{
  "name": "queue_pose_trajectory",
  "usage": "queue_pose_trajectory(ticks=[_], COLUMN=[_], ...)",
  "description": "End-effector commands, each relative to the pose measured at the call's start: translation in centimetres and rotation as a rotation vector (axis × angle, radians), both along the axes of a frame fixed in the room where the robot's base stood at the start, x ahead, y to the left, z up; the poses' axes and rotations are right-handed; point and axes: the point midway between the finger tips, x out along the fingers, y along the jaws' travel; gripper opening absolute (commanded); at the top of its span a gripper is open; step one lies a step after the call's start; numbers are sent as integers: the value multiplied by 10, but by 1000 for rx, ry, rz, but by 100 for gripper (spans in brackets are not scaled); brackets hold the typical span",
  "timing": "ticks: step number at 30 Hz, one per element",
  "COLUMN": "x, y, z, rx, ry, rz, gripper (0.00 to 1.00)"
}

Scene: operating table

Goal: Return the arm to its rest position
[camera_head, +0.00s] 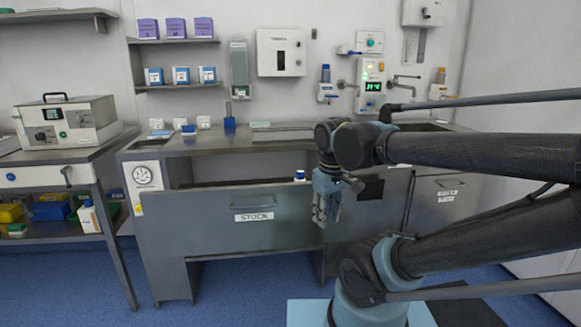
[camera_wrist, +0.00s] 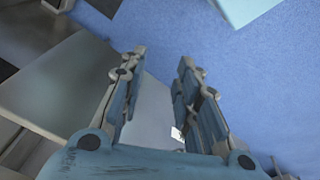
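My gripper (camera_head: 326,208) hangs with its fingers down in front of the steel counter in the head view, to the right of the STOCK label. In the wrist view my gripper (camera_wrist: 162,62) has its two fingers apart, with nothing held between them. Blue floor and a grey metal surface (camera_wrist: 50,90) show beyond the fingers. My arm reaches in from the right side of the head view, bent back at the elbow.
The STOCK drawer (camera_head: 222,217) stands pulled out, with a small white and blue bottle (camera_head: 299,175) at its right end. A steel side table (camera_head: 98,147) with a boxy device (camera_head: 68,122) is at the left. Blue floor (camera_head: 240,285) in front is clear.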

Motion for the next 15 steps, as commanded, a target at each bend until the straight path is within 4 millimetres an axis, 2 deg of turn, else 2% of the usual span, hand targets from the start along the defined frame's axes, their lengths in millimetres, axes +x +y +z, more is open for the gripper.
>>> queue_pose_trajectory(ticks=[1,6,15], x=[-1,-5,-17], y=[-10,-36,-74], z=[-6,-24,-56], rx=[6,30,70], ry=[-1,-4,-19], rz=[-51,-204,-458], gripper=[30,30,30])
